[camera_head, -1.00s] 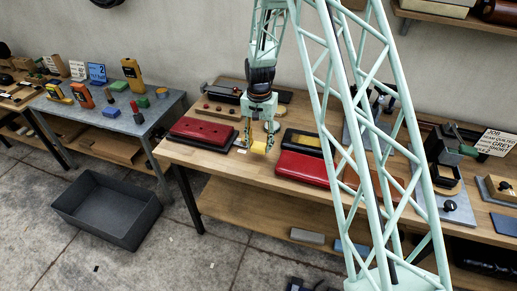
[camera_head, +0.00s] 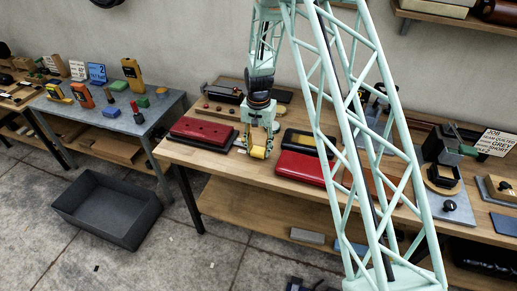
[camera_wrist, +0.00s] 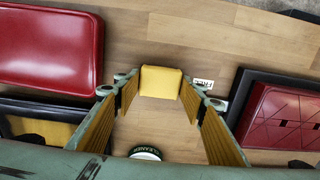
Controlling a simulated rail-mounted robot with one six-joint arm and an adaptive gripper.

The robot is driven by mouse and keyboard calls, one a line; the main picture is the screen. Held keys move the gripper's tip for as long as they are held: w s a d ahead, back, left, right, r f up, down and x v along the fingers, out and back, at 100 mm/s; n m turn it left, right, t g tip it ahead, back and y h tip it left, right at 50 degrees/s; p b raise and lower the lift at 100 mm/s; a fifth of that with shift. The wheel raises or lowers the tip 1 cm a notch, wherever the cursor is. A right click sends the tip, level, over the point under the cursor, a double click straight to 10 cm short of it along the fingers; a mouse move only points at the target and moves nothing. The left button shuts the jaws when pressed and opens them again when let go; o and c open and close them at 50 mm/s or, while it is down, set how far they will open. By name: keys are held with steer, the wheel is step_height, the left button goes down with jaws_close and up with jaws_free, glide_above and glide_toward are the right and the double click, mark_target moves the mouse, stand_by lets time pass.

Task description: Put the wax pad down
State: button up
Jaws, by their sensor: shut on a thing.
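The wax pad (camera_wrist: 161,82) is a small yellow block. My gripper (camera_wrist: 161,88) is shut on it, one finger on each side, in the wrist view. In the head view my gripper (camera_head: 259,146) hangs over the wooden bench (camera_head: 222,165) near its front edge, with the yellow pad (camera_head: 258,152) at its tips. The pad is close to the bench top; I cannot tell whether it touches. A small white label (camera_wrist: 203,83) lies on the wood just right of the pad in the wrist view.
A red cushion (camera_wrist: 50,50) and a black tray with a yellow insert (camera_wrist: 38,128) are on one side. A black-framed red panel (camera_wrist: 285,120) is on the other. A round cleaner tin (camera_wrist: 146,153) shows below.

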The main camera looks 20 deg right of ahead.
mark_target(258, 149)
steer(key=shift+f, duration=0.2)
steer(key=o, duration=0.9)
steer(key=shift+r, duration=0.25)
steer(key=shift+r, duration=6)
